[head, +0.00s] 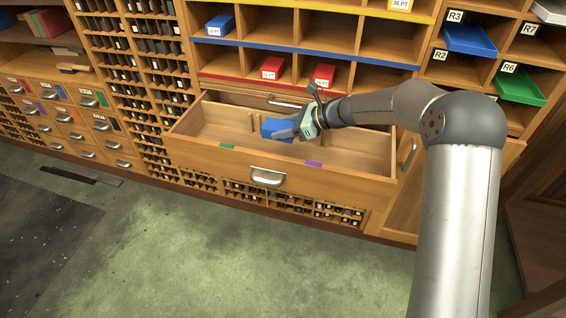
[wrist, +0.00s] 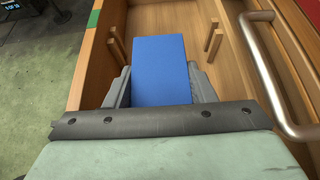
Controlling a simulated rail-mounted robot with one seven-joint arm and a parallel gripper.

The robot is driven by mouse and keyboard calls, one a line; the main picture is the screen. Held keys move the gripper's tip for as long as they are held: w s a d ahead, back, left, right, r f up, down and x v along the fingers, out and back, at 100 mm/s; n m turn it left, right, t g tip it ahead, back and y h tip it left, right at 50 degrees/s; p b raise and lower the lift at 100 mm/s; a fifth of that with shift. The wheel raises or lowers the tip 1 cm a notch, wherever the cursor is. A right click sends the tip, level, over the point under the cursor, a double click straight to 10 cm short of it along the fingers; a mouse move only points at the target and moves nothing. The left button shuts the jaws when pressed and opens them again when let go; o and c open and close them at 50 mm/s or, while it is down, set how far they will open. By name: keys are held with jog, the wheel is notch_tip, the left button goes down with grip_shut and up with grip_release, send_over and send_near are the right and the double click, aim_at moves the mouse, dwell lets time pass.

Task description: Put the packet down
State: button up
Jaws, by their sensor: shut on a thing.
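The packet is a blue block (head: 276,129), held in my gripper (head: 290,128) over the open drawer (head: 205,134). In the wrist view the blue packet (wrist: 158,68) sits between the two grey fingers of my gripper (wrist: 160,92), which are shut on its sides. The drawer's wooden floor and walls surround it in that view. I cannot tell whether the packet's underside touches the drawer floor. Part of the packet is hidden by the fingers.
The drawer front has a green mark (head: 228,147), a purple mark (head: 314,164) and a metal handle (head: 267,177). Short wooden pegs (wrist: 214,42) stand inside. A metal bar (wrist: 268,75) is close on the right in the wrist view. Red boxes (head: 273,68) sit on the shelf above.

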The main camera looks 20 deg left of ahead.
notch_tip(320, 180, down, 10)
jog(key=b, duration=0.2)
jog(key=shift+f+b, duration=0.15)
jog(key=shift+b, duration=0.15)
jog(key=o, duration=1.5)
jog(key=shift+c, duration=0.2)
jog(key=shift+d, duration=0.1)
jog(key=p+v, duration=0.2)
jog(key=v, duration=1)
